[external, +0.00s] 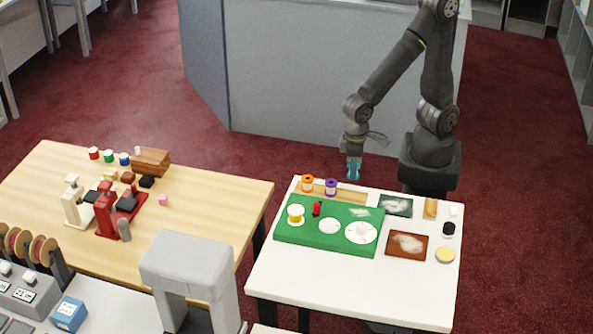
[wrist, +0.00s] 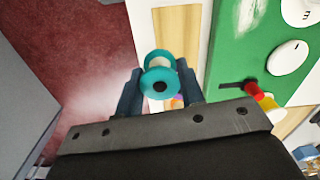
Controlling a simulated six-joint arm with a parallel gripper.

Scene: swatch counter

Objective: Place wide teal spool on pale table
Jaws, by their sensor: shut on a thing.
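The wide teal spool (wrist: 158,80) is between the two fingers of my gripper (wrist: 159,92) in the wrist view, with its round flange facing the camera. In the external view my gripper (external: 354,160) hangs beyond the far edge of the white, pale table (external: 300,283), and the teal spool (external: 353,174) shows small at its fingertips, held in the air. My gripper is shut on the spool. The pale table also shows in the wrist view (wrist: 140,18).
An orange spool (external: 307,181) and a purple spool (external: 330,187) stand on a wooden strip at the table's far edge. A green board (external: 317,246) carries white discs and a yellow-white spool (external: 296,214). The table's front is clear. A wooden table (external: 40,190) stands left.

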